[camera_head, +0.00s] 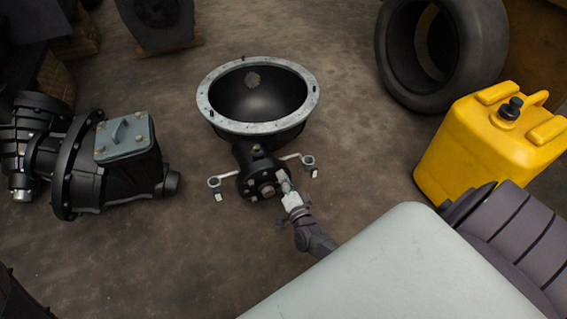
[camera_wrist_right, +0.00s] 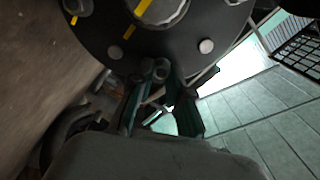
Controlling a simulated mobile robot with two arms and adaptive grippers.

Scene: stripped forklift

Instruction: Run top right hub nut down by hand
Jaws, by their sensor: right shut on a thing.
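The black hub (camera_head: 262,180) sits below the wide bowl-shaped housing in the head view, with several pale studs or nuts on its face. In the right wrist view the hub's dark round face (camera_wrist_right: 180,40) fills the top, with yellow marks and metal stud heads. My right gripper (camera_head: 285,186) reaches the right side of the hub from below right. In the wrist view its greenish fingers (camera_wrist_right: 158,85) are shut on a small metal nut (camera_wrist_right: 160,68) at the hub's edge. The fingers partly hide the nut. My left gripper is not in view.
The grey-rimmed black housing (camera_head: 206,98) stands behind the hub. Silver ring-ended arms (camera_head: 215,182) stick out on both sides. A black gearbox (camera_head: 110,175) lies left, a yellow canister (camera_head: 490,150) and a tyre (camera_head: 400,60) right.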

